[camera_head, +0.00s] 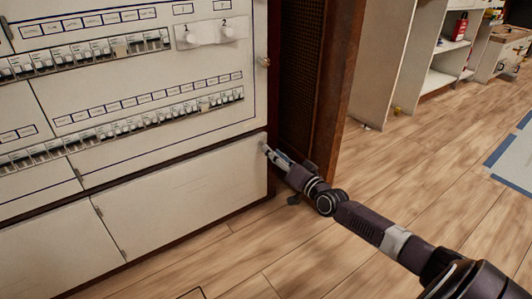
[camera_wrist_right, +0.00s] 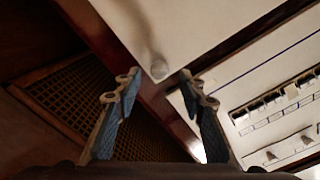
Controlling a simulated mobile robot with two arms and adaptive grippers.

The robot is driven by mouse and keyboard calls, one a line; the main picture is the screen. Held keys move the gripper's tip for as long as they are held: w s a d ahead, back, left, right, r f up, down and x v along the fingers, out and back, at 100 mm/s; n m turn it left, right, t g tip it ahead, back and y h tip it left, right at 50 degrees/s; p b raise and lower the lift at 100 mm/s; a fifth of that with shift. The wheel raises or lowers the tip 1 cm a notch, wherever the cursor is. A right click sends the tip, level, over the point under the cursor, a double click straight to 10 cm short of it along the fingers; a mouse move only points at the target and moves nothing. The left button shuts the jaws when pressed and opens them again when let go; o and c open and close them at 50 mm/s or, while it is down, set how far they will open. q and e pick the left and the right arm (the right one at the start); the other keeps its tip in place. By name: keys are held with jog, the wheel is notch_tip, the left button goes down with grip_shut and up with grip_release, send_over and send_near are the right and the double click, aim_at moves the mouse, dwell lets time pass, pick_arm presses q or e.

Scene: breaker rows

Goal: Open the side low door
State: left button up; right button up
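The low white door (camera_head: 180,200) is the right-hand panel at the bottom of the breaker cabinet and looks shut. Its right edge meets the dark wooden frame. My right gripper (camera_head: 272,156) is at this door's upper right corner. In the right wrist view my right gripper (camera_wrist_right: 159,84) has its two fingers apart. A small pale knob (camera_wrist_right: 158,68) on the white panel shows just beyond and between the fingertips. Contact with it cannot be told. In the head view the gripper hides the knob's area. My left gripper is in neither view.
Breaker rows (camera_head: 150,115) and an upper knob (camera_head: 264,61) are above the low door. A second low panel (camera_head: 55,255) is at the left. An open dark lattice-backed door or side panel (camera_head: 325,80) stands right of the cabinet. The wooden floor (camera_head: 420,165) is clear at right.

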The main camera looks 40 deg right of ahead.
jog(key=shift+w+f+b, duration=0.1)
jog(key=shift+w+b, duration=1.1)
jog(key=shift+w, duration=1.25)
grip_shut()
